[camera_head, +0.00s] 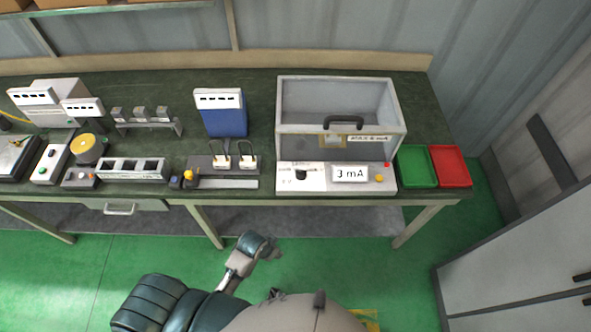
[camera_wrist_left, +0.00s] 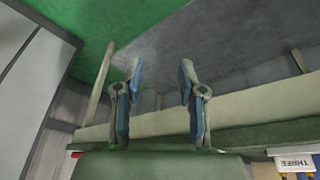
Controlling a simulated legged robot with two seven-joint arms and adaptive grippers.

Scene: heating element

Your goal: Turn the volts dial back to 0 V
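The white control panel (camera_head: 320,187) is on the front of the box at the right part of the bench. A black dial (camera_head: 301,174) sits at its left, probably the volts dial; its scale and setting are too small to read. The display (camera_head: 350,174) beside it reads 3 mA. My left arm comes in at the bottom of the head view, below and in front of the bench, apart from the dial. In the left wrist view my left gripper (camera_wrist_left: 161,70) is open, with nothing between its fingers. The dial cannot be made out there. My right gripper is not in view.
The clear-fronted box (camera_head: 390,115) has a black handle and a label. A green tray (camera_head: 417,166) and a red tray (camera_head: 451,166) stand to its right. Other apparatus fills the bench to the left. The floor in front of the bench is mostly free; a cabinet stands at right.

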